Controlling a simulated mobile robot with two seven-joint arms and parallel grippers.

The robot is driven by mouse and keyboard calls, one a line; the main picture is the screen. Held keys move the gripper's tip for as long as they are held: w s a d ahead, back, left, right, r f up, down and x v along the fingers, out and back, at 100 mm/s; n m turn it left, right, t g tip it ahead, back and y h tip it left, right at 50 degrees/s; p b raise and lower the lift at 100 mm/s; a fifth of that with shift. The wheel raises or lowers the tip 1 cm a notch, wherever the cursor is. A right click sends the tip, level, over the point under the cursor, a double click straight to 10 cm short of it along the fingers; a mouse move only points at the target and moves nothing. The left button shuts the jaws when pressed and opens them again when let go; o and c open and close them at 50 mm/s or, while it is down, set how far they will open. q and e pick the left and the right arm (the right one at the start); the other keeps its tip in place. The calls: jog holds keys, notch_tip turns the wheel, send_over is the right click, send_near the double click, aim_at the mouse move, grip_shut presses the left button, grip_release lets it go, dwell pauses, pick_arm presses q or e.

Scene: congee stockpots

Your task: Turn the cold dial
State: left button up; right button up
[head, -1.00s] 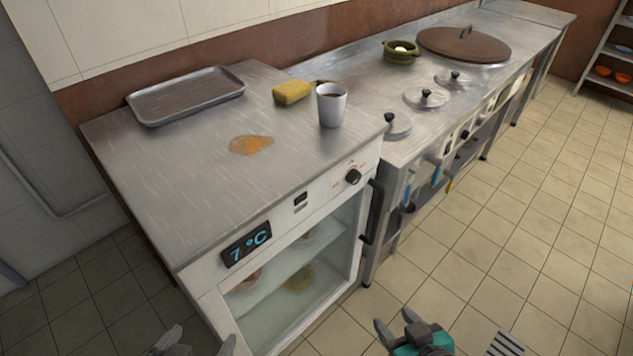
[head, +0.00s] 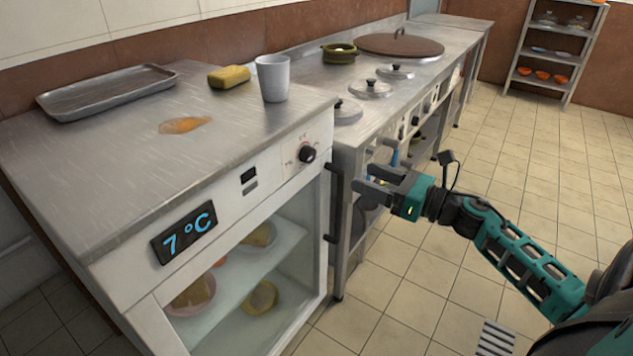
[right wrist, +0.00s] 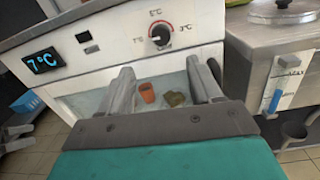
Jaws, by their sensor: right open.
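The cold dial (head: 307,154) is a round black knob on the white front panel of the fridge (head: 130,276), at the panel's right end. In the right wrist view the dial (right wrist: 160,35) sits above and between my fingers, with a temperature scale around it. The display (head: 184,233) reads 7 °C. My right gripper (head: 364,182) is open and empty, to the right of the dial in the head view and apart from it. In the right wrist view its two fingers (right wrist: 163,85) point at the fridge front below the dial. My left gripper is out of view.
A black door handle (head: 332,205) stands out at the fridge's right edge, near my right gripper. On top are a tray (head: 108,92), a yellow sponge (head: 229,77), a cup (head: 273,80) and an orange spill (head: 185,125). The stove (head: 350,155) adjoins on the right. The floor is clear.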

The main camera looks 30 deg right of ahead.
aim_at(312, 157)
jog(key=w+a+n, duration=0.1)
jog(key=w, duration=0.3)
jog(key=w+a+n, duration=0.1)
jog(key=w+a, duration=0.1)
jog(key=w, duration=0.1)
jog(key=w+a+n+b, duration=0.1)
jog(key=w+a, duration=0.1)
jog(key=w, duration=0.2)
jog(key=shift+w+r+g, duration=0.15)
jog(key=shift+w+g, duration=0.15)
jog(key=shift+w, duration=0.05)
jog(key=shift+c, duration=0.4)
jog(key=c, duration=1)
jog(key=shift+o, duration=0.2)
